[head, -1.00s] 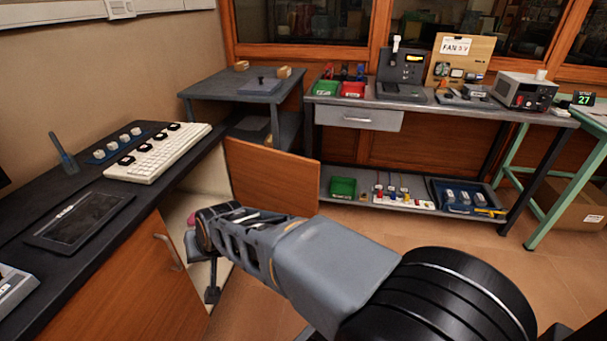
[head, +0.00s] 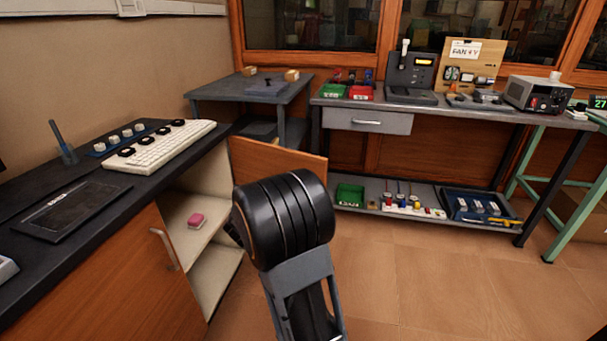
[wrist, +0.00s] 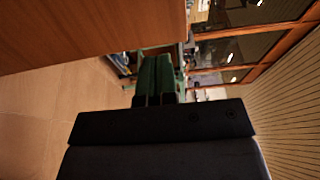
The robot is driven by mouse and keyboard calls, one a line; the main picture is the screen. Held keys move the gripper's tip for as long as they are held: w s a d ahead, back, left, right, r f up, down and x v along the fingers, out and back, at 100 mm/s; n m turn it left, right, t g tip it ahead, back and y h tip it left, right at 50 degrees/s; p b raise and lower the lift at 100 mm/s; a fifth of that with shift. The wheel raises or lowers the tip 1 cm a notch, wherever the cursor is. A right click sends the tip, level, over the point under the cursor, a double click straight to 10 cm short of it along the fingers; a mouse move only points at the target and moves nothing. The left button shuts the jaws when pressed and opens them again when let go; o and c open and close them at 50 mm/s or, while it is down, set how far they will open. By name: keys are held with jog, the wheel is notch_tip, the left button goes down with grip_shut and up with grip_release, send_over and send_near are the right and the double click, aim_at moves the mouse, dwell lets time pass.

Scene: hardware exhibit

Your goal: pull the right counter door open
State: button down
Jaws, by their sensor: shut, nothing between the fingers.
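The right counter door (head: 277,163) stands swung wide open, its brown panel facing the room beyond the counter's end. The cabinet behind it shows pale shelves, with a pink object (head: 196,220) on the upper one. The left counter door (head: 120,285) is closed and has a metal handle (head: 164,248). In the wrist view my gripper (wrist: 158,62) has its dark green fingers together, with nothing between them. A brown wood panel (wrist: 85,30) fills the upper left there; I cannot tell which panel it is. In the head view my arm hides most of the gripper.
The black countertop (head: 100,228) carries a white keyboard (head: 160,146) and a dark tablet (head: 68,209). A grey workbench (head: 425,110) with a lower shelf stands against the back wall, and a small grey table (head: 240,92) stands left of it. The tiled floor (head: 430,285) at right is clear.

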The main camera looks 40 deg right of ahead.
jog(key=b+x, duration=0.2)
jog(key=x, duration=1)
jog(key=shift+d+b, duration=0.3)
jog(key=shift+b, duration=0.1)
jog(key=shift+w, duration=0.1)
jog(key=shift+w, duration=0.1)
